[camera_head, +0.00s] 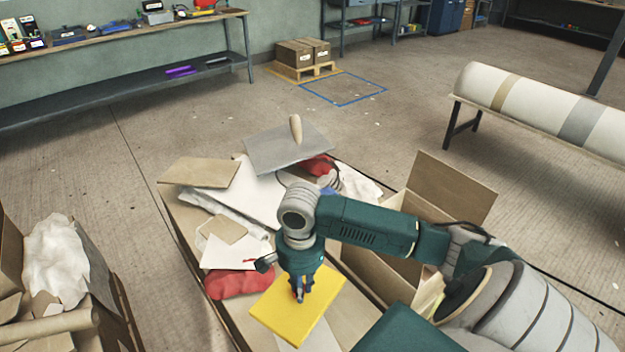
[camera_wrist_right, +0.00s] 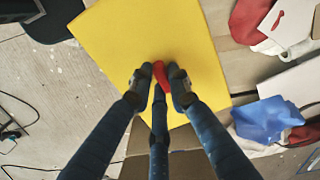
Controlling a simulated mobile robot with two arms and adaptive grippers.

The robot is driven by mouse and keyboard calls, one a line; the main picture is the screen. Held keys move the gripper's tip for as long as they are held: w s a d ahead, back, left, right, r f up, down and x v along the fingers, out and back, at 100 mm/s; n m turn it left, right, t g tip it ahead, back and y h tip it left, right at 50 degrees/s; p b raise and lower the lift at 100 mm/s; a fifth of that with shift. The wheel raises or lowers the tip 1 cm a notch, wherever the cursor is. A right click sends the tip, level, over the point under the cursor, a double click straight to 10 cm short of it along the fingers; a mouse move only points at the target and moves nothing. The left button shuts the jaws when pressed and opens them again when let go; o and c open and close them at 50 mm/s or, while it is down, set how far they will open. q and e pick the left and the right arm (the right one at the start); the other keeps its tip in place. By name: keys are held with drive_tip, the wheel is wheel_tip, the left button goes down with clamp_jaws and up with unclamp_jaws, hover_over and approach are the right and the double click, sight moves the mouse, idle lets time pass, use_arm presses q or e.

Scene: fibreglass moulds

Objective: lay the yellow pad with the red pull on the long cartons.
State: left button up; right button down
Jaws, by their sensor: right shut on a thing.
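The yellow pad (camera_head: 325,308) is at the near end of the crowded bench, level or nearly so. My right gripper (camera_head: 299,296) is over its middle, fingers pointing down. In the right wrist view, the fingers (camera_wrist_right: 160,80) are shut on the red pull (camera_wrist_right: 160,71), with the yellow pad (camera_wrist_right: 150,40) spread beneath them. I cannot tell how far the pad is above the bench. Two brown cartons (camera_head: 303,54) lie side by side on a wooden pallet (camera_head: 296,72) at the far back. My left gripper is out of view.
The bench holds a grey board with a wooden handle (camera_head: 290,148), a red bundle (camera_head: 238,284), white sheets and an open carton (camera_head: 450,187). Another open box with white wrapping (camera_head: 55,262) stands left. A bench with a long roll (camera_head: 548,106) is right. The middle floor is clear.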

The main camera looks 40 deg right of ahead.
sight(312, 296)
drive_tip(key=d+m, duration=0.1)
drive_tip(key=d+f+m, duration=0.2)
drive_tip(key=shift+d+m, duration=0.25)
drive_tip(key=shift+m, duration=0.05)
wheel_tip(312, 296, down, 18)
drive_tip(key=shift+f+b, duration=0.25)
drive_tip(key=shift+b, duration=0.85)
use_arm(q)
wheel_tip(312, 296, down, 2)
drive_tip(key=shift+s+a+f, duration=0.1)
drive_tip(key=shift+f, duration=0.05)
use_arm(e)
drive_tip(key=shift+f, duration=0.1)
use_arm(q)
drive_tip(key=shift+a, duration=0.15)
use_arm(e)
drive_tip(key=c, duration=1.6)
unclamp_jaws()
drive_tip(key=shift+c, duration=0.2)
